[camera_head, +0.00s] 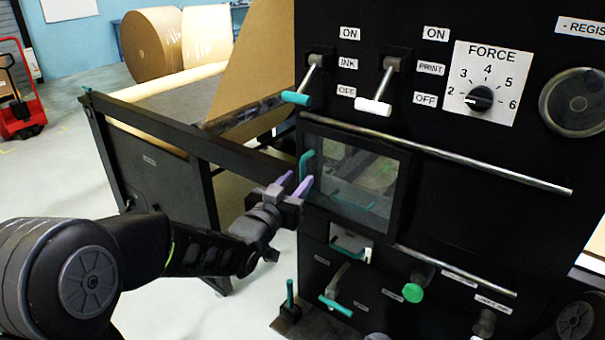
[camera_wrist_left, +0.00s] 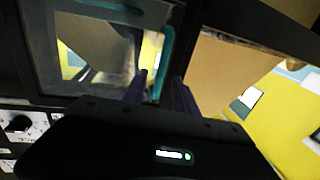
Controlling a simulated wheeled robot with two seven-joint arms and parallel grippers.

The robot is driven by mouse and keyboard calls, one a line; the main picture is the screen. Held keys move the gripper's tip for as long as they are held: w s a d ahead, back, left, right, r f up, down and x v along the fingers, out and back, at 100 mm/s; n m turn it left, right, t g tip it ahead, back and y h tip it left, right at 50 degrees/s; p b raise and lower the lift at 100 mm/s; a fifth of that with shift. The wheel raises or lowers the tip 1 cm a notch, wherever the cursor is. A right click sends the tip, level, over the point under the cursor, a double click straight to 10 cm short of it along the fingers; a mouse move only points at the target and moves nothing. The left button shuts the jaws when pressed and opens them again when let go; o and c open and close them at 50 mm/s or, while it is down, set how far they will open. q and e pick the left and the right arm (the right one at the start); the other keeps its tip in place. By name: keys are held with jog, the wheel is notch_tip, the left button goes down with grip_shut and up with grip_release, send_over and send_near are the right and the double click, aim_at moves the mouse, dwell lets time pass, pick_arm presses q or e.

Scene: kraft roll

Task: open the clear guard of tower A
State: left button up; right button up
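The clear guard (camera_head: 362,178) is a dark-framed transparent window on the black machine face, and it looks closed. A teal upright handle (camera_head: 306,160) sits at its left edge. My left gripper (camera_head: 295,183) is at this handle, with its purple fingers apart. In the left wrist view, the teal handle (camera_wrist_left: 166,60) shows just beyond and between the fingertips (camera_wrist_left: 160,82), with the guard's window (camera_wrist_left: 100,45) to the left. I cannot tell whether a finger touches the handle. My right gripper is not in view.
Above the guard are a teal-tipped lever (camera_head: 296,97), a white-tipped lever (camera_head: 374,107) and a force dial (camera_head: 480,98). A metal rail (camera_head: 450,157) runs just above the guard. Below are a teal-handled crank (camera_head: 335,305) and a green knob (camera_head: 412,293). A dark side frame (camera_head: 190,140) stands left.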

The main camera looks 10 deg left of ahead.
aim_at(301, 177)
pick_arm(q)
jog(key=shift+w+d, duration=0.15)
jog(key=shift+w, duration=0.75)
jog(key=shift+w+d, duration=0.15)
jog(key=shift+w, duration=0.7)
grip_shut()
